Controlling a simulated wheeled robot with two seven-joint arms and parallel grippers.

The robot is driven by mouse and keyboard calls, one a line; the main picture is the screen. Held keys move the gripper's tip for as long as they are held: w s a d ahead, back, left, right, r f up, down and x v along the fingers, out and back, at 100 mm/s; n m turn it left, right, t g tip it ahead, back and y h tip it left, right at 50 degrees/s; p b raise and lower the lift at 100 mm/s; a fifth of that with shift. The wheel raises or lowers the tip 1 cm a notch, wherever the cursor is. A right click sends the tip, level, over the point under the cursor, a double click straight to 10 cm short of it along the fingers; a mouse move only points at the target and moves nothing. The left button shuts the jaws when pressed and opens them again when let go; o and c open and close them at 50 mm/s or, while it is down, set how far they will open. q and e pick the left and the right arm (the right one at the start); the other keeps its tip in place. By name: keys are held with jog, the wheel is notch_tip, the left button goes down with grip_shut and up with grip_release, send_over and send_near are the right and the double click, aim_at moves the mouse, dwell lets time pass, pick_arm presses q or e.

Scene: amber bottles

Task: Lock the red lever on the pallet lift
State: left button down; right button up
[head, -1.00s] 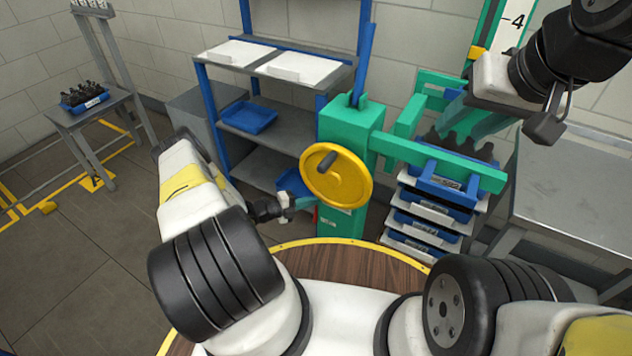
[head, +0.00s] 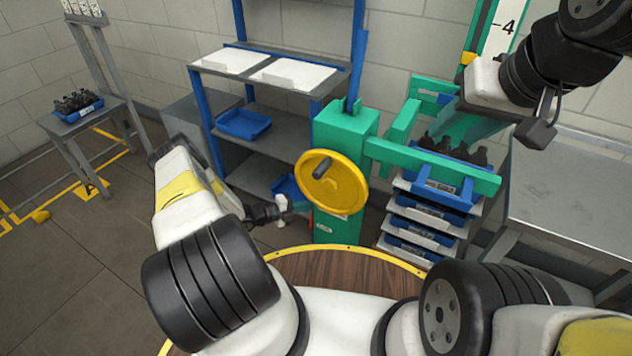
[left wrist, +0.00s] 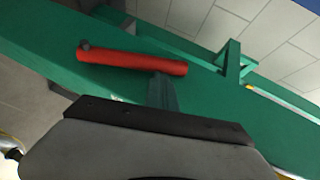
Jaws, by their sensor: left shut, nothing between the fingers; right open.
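The green pallet lift (head: 338,150) stands ahead with a yellow handwheel (head: 332,182) on its near face. The red lever (left wrist: 130,62) lies across the green post in the left wrist view, slightly tilted; only a sliver shows in the head view. My left gripper (head: 285,212) is shut and empty at the left side of the post. Its teal finger (left wrist: 162,92) reaches the lever's lower edge in the left wrist view; I cannot tell whether they touch. My right gripper (head: 466,122) is open, above the lift's fork arms near dark bottles.
Stacked blue and white crates (head: 425,228) stand under the fork arms. A grey table (head: 575,190) is at the right, a blue-framed shelf (head: 270,125) behind the lift. A small stand with a bottle tray (head: 78,108) is far left. The left floor is mostly clear.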

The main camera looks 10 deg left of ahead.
pick_arm(q)
jog(key=v, duration=0.7)
jog(key=shift+s+a, duration=0.2)
jog(key=shift+a, duration=0.1)
